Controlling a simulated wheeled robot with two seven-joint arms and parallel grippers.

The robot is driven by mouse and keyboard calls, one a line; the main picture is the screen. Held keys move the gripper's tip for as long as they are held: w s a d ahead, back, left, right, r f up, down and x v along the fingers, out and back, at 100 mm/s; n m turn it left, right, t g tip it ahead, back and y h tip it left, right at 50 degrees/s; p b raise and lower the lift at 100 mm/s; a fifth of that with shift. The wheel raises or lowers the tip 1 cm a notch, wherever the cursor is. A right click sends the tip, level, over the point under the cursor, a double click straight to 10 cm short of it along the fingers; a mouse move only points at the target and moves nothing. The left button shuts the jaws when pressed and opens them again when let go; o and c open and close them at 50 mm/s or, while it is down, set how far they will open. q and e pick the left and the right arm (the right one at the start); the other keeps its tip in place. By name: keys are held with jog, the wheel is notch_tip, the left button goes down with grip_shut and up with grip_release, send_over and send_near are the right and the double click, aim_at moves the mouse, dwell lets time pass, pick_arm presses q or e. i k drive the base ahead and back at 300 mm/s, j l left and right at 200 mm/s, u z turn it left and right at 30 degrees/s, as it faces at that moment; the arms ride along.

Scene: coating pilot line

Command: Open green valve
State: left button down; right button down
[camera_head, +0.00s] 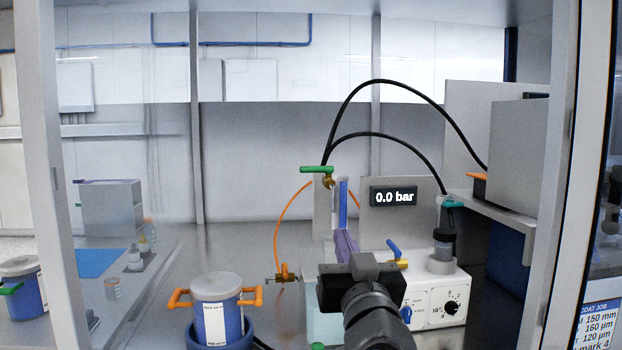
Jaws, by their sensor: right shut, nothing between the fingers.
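The green valve handle (317,169) sits on top of a grey upright post at the middle of the bench. The handle lies level and points left across the picture. Black hoses rise from beside it. My right gripper (345,243) reaches in from the bottom, below and slightly right of the green handle and apart from it in the picture. Its purple fingers are together, with nothing seen between them. My left gripper is out of view. A display (393,196) reads 0.0 bar.
A blue pot (216,325) with orange handles stands front left. A white control box (435,298) with knobs and a blue-handled valve (395,247) stand to the right of my gripper. A brass valve with an orange handle (288,273) is to its left. Frame posts flank the opening.

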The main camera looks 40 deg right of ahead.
aim_at(328, 170)
jog(key=i+l, duration=0.7)
jog(key=i, duration=0.2)
